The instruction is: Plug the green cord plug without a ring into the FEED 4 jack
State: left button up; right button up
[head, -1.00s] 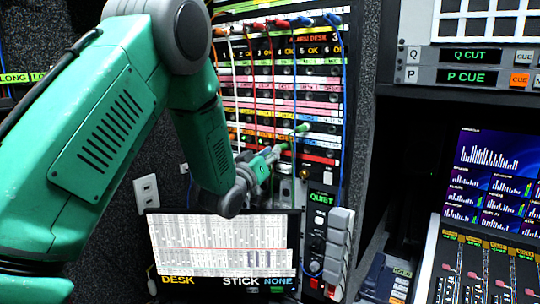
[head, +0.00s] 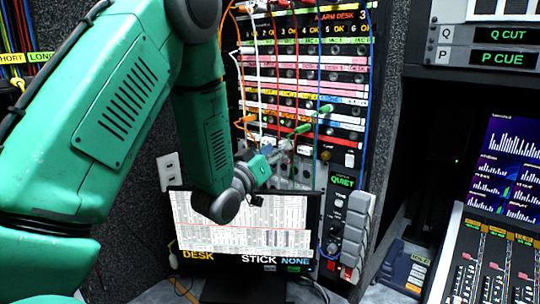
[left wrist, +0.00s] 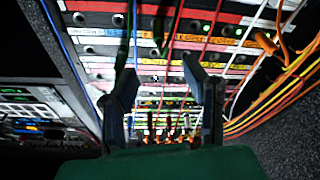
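Two green plugs stick out of the lower part of the jack panel (head: 357,92), an upper one (head: 325,108) and a lower one (head: 303,128). I cannot make out a ring on either. Green cords hang below them; a green cord (left wrist: 124,35) also shows in the left wrist view. My left gripper (head: 284,150) is just below and left of the lower plug. In the left wrist view its fingers (left wrist: 165,85) are apart, with nothing clearly held between them. The FEED 4 label is too small to read. My right gripper is out of view.
Red, white, blue and orange cords (left wrist: 270,100) hang across the panel. A monitor (head: 245,225) stands below my left gripper. A grey unit marked QUIET (head: 343,181) is at its right. A mixing desk (head: 485,260) is at the far right.

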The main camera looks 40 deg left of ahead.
pick_arm(q)
jog(key=shift+v, duration=1.65)
jog(key=shift+w+f, duration=0.1)
jog(key=shift+f, duration=0.05)
jog(key=s+d+f+m+g+h+b, duration=0.1)
jog(key=s+d+f+g+b, duration=0.15)
jog(key=f, duration=0.85)
jog(key=s+d+f+m+g+h+b, duration=0.15)
jog(key=d+f+g, duration=0.25)
jog(key=f, duration=0.8)
jog(key=s+d+f+m+g+b, duration=0.1)
jog(key=s+d+f+g+b, duration=0.25)
jog(key=f, duration=0.75)
jog(key=s+d+f+m+g+b, duration=0.1)
jog(key=s+d+f+g, duration=0.2)
jog(key=s+f, duration=0.3)
jog(key=s+d+f+g+b, duration=0.2)
jog(key=s+f+g, duration=0.1)
jog(key=s+f, duration=0.4)
jog(key=s+d+f+m+g+h+b, duration=0.1)
jog(key=s+d+f+g+b, duration=0.1)
jog(key=s+f, duration=0.4)
jog(key=shift+s+d+f+m+g, duration=0.2)
jog(key=shift+s+d+m+g, duration=0.15)
jog(key=shift+s+d+g, duration=0.6)
